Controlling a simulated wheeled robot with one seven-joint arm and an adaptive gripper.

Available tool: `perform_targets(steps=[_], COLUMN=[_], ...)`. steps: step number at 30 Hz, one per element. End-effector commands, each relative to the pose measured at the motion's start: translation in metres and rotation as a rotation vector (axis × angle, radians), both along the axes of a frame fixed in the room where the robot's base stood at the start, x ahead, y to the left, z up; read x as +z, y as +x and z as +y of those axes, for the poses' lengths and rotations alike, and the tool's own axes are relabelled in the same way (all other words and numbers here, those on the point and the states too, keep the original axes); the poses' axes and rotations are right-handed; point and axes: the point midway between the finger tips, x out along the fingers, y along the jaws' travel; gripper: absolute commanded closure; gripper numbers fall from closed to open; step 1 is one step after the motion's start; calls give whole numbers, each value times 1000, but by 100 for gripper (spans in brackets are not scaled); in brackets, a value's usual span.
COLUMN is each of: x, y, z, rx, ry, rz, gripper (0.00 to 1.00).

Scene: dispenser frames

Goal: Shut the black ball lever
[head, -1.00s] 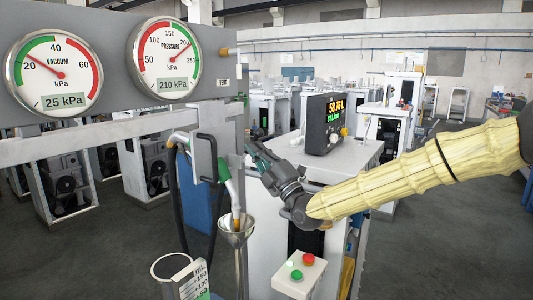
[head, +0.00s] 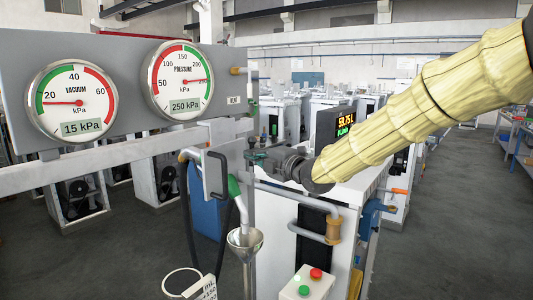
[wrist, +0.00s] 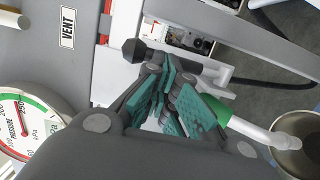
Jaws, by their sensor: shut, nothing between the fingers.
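The black ball lever (wrist: 134,51) shows in the wrist view as a round black knob on a short dark grip, lying roughly sideways just beyond my fingertips. In the head view its ball (head: 251,143) is small, beside the upright plate below the VENT label. My gripper (head: 262,157) reaches in from the right, close to the lever. In the wrist view my gripper (wrist: 172,92) has its teal pads together, with nothing held between them. The fingertips overlap the lever's lower side in the picture; I cannot tell whether they touch it. The lever's pivot is hidden.
A green-handled nozzle (head: 236,190) hangs above a metal funnel (head: 245,240), close under my gripper. A black handle (head: 215,175) stands to the left. The gauge panel (head: 110,55) is behind, and a control box (head: 307,284) is low in front.

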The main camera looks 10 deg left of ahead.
Motion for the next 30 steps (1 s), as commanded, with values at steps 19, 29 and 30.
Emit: perform_targets(steps=[19,29,30], x=[2,1,0], y=[0,-3,-6], z=[12,6,3], rx=[9,11,12], ry=[-53,-53,-54], rz=[25,24,25], gripper=[100,100,100])
